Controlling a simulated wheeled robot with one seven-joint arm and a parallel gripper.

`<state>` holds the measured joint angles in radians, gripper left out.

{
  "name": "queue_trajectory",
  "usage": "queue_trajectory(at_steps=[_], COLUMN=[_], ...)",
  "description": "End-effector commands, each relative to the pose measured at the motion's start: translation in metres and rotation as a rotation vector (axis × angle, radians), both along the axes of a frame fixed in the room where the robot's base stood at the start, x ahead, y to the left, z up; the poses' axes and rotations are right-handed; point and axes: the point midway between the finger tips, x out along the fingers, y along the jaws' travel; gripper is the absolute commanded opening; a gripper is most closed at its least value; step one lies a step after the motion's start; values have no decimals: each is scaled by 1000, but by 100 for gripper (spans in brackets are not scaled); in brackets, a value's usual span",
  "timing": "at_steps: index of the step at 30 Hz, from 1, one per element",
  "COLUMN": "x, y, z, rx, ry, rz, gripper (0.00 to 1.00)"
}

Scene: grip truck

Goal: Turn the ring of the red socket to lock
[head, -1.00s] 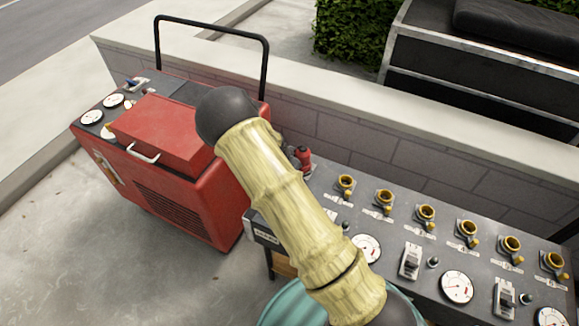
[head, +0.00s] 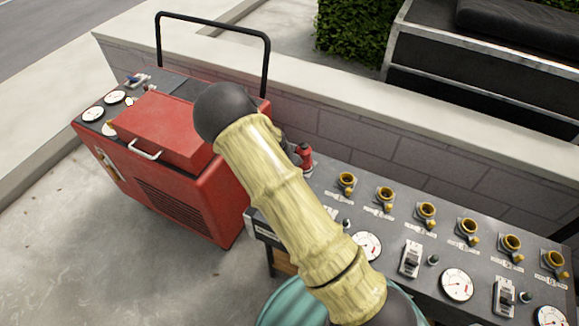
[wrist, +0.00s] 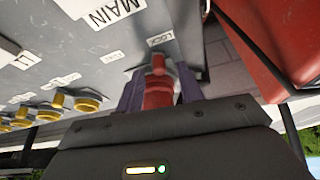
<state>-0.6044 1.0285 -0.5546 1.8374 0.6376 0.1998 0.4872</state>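The red socket (head: 304,155) stands at the left end of the grey panel (head: 395,222), partly behind my arm in the head view. In the wrist view the red socket (wrist: 158,92) is upright in the picture between the two purple-grey fingers of my gripper (wrist: 161,92). The fingers lie close along both sides of its ring and look shut on it; the contact itself is hard to see. A small LOCK label (wrist: 160,39) is on the panel just beyond the socket. My gripper is mostly hidden behind my arm in the head view.
A row of yellow sockets (head: 426,211) runs right along the panel, with gauges (head: 457,285) and switches in front. A red generator (head: 190,190) with a black handle bar stands close on the left. A low block wall (head: 400,160) runs behind the panel.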

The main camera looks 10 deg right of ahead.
Motion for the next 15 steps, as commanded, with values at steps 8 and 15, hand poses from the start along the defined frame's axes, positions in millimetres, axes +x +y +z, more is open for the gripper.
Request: queue_trajectory(at_steps=[8, 15], x=[-13, -27], y=[14, 27], z=[47, 92], rx=[2, 2], ry=[-4, -3], rz=[3, 2], gripper=[37, 37])
